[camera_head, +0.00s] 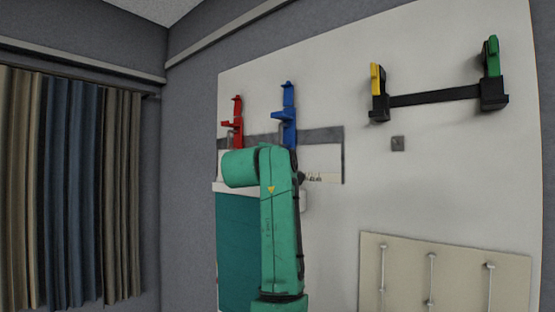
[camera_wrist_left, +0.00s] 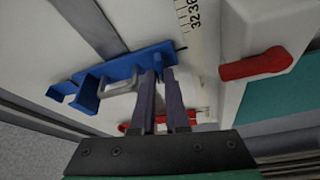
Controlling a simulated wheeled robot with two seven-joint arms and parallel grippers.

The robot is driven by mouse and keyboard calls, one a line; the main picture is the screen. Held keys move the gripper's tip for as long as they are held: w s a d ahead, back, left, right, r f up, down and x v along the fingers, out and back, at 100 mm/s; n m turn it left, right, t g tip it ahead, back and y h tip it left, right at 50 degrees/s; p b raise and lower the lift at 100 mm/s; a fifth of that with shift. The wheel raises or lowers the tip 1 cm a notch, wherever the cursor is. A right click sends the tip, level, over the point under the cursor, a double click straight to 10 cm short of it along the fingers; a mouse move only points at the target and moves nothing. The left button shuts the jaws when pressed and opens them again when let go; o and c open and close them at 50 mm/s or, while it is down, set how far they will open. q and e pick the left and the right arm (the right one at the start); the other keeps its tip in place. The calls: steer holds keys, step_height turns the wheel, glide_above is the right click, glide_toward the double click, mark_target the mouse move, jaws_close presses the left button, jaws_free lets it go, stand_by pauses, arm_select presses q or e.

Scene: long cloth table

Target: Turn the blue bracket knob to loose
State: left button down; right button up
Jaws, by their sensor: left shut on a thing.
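The blue bracket (camera_head: 288,116) is mounted on a grey strip on the white wall panel, to the right of a red bracket (camera_head: 236,122). In the left wrist view the blue bracket (camera_wrist_left: 128,64) lies across the upper middle, with a grey metal loop (camera_wrist_left: 119,84) beside it. My left gripper (camera_wrist_left: 159,76) has its two dark fingers close together at the bracket's right end, shut on a small part there, seemingly the knob. The fingertips largely hide that part, so its turn position cannot be told. In the head view my green arm hides the gripper. My right gripper is not in view.
The red bracket (camera_wrist_left: 135,127) shows behind the fingers. A red handle (camera_wrist_left: 256,65) on a white housing and a printed scale (camera_wrist_left: 187,18) are nearby. Right on the panel are a black bar (camera_head: 435,96) with yellow and green levers and a beige rod board (camera_head: 455,255). Curtains (camera_head: 70,190) hang left.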

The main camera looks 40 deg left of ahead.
arm_select(q)
steer(key=shift+d+r+n+g, duration=0.15)
steer(key=shift+n+g, duration=0.35)
steer(key=shift+n, duration=0.8)
steer(key=shift+r, duration=0.1)
steer(key=c, duration=0.9)
jaws_free()
steer(key=shift+w+f, duration=0.2)
steer(key=shift+w, duration=0.1)
steer(key=shift+s, duration=0.1)
steer(key=shift+s+f+b, duration=0.1)
steer(key=shift+s+b, duration=0.15)
steer(key=shift+b, duration=0.1)
steer(key=b+v, duration=0.7)
steer(key=v, duration=0.7)
steer(key=shift+r, duration=0.25)
